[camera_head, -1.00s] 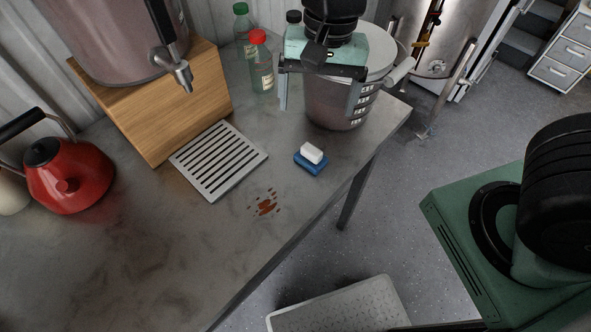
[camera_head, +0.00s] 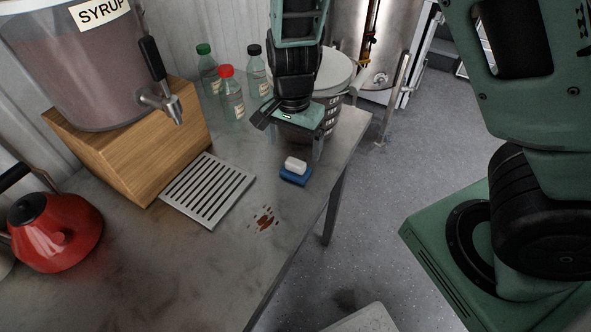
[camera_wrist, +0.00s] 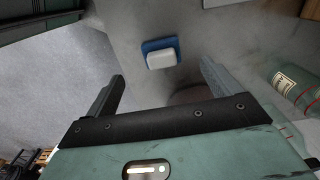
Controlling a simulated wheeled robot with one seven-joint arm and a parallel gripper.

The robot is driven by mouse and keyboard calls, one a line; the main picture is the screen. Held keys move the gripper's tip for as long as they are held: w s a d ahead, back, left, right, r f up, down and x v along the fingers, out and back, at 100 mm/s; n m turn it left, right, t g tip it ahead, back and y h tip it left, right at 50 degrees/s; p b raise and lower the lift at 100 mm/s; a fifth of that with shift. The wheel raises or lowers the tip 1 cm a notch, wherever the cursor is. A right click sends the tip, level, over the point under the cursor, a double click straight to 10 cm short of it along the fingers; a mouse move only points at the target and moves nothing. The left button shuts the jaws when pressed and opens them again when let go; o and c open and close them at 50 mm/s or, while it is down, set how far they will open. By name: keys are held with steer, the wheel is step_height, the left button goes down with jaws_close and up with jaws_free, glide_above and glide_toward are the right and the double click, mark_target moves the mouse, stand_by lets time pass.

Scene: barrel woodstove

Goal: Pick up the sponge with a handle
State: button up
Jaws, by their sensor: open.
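The sponge (camera_head: 295,178) is a small blue block with a white part on top. It lies on the grey worktop near its right edge, and it also shows in the wrist view (camera_wrist: 161,52). My gripper (camera_head: 289,137) is open and empty above the worktop, behind the sponge in the head view. In the wrist view, my gripper's two fingers (camera_wrist: 163,72) are spread wide, and the sponge appears between and just beyond their tips. The gripper does not touch the sponge.
A bucket (camera_head: 333,75) and bottles with red (camera_head: 231,98), green (camera_head: 208,72) and black (camera_head: 257,72) caps stand near my gripper. A slatted drip tray (camera_head: 207,190) lies left of the sponge. A brown spill (camera_head: 264,219) marks the worktop in front.

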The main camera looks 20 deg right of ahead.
mark_target(294, 164)
step_height(294, 164, down, 9)
steer(key=shift+w+d+r, duration=0.1)
steer(key=shift+w+d, duration=0.05)
stand_by(0.4)
steer(key=shift+c, duration=0.3)
steer(key=c, duration=1)
